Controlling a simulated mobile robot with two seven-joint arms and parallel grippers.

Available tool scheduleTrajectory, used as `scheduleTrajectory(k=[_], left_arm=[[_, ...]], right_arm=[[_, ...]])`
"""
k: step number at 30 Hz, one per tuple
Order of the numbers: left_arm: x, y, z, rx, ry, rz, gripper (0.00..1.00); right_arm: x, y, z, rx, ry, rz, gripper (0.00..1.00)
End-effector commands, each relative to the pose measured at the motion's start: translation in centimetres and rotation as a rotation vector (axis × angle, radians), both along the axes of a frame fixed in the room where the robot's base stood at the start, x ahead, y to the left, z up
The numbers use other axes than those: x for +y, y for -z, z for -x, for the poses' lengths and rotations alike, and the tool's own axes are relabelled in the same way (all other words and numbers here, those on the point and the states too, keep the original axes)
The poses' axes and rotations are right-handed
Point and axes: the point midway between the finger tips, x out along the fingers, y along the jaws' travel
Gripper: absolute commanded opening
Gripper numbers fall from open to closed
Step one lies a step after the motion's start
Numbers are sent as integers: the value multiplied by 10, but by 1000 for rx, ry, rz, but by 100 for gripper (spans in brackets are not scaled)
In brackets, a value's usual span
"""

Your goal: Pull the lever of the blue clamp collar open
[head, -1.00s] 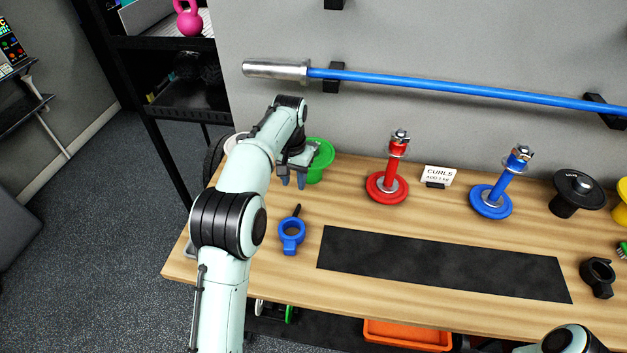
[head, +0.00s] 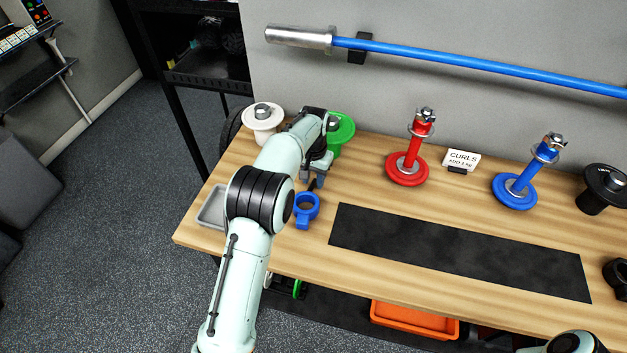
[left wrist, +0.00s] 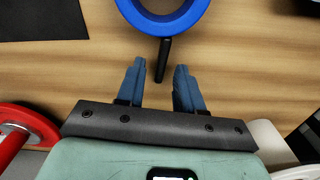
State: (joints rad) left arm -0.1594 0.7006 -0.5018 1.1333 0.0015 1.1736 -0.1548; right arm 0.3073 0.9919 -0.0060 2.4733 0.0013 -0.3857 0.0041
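The blue clamp collar (head: 303,222) lies on the wooden bench near its left end. Its short black lever (head: 312,185) points away toward the wall. My left gripper (head: 316,180) is just beyond the collar, at the lever. In the left wrist view, the collar's blue ring (left wrist: 165,28) is cut by the top edge. The black lever (left wrist: 163,60) points back between the two blue fingers of my left gripper (left wrist: 158,68). The fingers are apart, with gaps on both sides of the lever. My right gripper is out of view; only part of that arm shows.
A grey tray (head: 211,208) sits left of the collar. White (head: 262,120) and green (head: 343,135) holders stand behind my left arm. Red (head: 407,172) and blue (head: 515,192) weight stands are farther right. A black mat (head: 460,252) lies bare on the bench.

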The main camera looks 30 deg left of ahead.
Motion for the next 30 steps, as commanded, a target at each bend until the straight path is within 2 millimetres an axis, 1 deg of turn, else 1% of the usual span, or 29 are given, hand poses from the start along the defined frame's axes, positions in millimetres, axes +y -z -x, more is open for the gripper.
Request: scheduleTrajectory(k=[3, 11, 12, 14, 15, 20, 26, 30], left_arm=[[1, 6, 0, -1, -1, 0, 36], [0, 7, 0, -2, -1, 0, 36], [0, 7, 0, -2, -1, 0, 33], [0, 7, 0, -2, -1, 0, 13], [0, 7, 0, -2, -1, 0, 0], [0, 7, 0, -1, -3, 0, 0], [5, 5, 0, -1, -111, 0, 0], [5, 7, 0, -1, -137, 0, 0]], right_arm=[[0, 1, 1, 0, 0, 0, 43], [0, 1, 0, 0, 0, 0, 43], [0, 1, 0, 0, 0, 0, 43], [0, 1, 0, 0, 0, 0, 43], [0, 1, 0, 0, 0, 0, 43], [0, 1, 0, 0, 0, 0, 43], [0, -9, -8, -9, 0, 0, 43], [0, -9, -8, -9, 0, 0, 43]])
